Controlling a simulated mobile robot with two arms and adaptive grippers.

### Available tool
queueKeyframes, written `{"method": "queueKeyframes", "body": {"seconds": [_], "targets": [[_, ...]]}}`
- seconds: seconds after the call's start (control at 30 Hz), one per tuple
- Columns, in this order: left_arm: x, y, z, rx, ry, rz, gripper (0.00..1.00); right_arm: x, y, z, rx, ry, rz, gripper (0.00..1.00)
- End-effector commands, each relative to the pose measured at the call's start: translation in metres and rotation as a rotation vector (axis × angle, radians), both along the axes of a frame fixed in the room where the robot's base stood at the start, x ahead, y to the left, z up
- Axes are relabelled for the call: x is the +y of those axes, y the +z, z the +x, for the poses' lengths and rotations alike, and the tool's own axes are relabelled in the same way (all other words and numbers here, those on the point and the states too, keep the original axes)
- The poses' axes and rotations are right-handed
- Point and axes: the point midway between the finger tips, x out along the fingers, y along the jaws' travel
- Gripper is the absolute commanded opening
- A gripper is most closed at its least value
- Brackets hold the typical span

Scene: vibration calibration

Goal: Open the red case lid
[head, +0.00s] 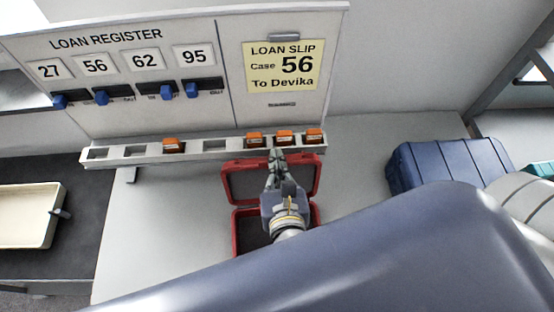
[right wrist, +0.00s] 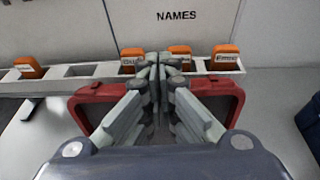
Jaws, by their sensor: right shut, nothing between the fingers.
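The red case (head: 236,232) stands on the light grey table, with its dark inside showing. Its lid (head: 312,180) is raised at the far side, against the rail of orange tags, and it also shows in the right wrist view (right wrist: 90,97). My right gripper (head: 277,155) is shut and empty in front of the raised lid, its fingertips near the lid's upper edge. In the right wrist view the gripper (right wrist: 157,62) hides the lid's middle. I cannot tell whether the fingers touch the lid. My arm and gripper hide part of the case. My left gripper is not in view.
A loan register board (head: 150,80) with blue switches and a yellow slip (head: 281,67) stands behind. A rail (head: 215,146) below it holds several orange tags. A blue case (head: 430,165) stands at right, a cream tray (head: 25,215) at left. The table between red and blue cases is clear.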

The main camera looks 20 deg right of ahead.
Motion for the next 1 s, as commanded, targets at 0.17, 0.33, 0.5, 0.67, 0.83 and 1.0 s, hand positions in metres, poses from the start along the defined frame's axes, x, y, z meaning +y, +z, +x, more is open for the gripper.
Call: {"method": "queueKeyframes", "body": {"seconds": [0.17, 0.33, 0.5, 0.67, 0.83, 1.0], "targets": [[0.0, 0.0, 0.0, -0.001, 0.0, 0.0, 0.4, 0.0, 0.0, 0.0, 0.0, 0.0, 0.0, 0.0], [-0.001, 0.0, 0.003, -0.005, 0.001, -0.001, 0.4, 0.001, 0.001, -0.005, 0.001, 0.002, -0.001, 0.0], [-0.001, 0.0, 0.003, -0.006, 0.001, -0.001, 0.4, 0.006, 0.007, -0.026, 0.004, 0.002, 0.001, 0.0], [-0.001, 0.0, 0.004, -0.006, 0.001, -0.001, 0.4, 0.014, 0.016, -0.056, 0.004, 0.004, -0.001, 0.0], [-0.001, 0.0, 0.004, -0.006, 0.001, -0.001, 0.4, 0.021, 0.026, -0.085, 0.003, 0.004, -0.001, 0.0], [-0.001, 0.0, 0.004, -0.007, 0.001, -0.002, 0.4, 0.025, 0.032, -0.104, 0.001, 0.003, -0.001, 0.0]]}}
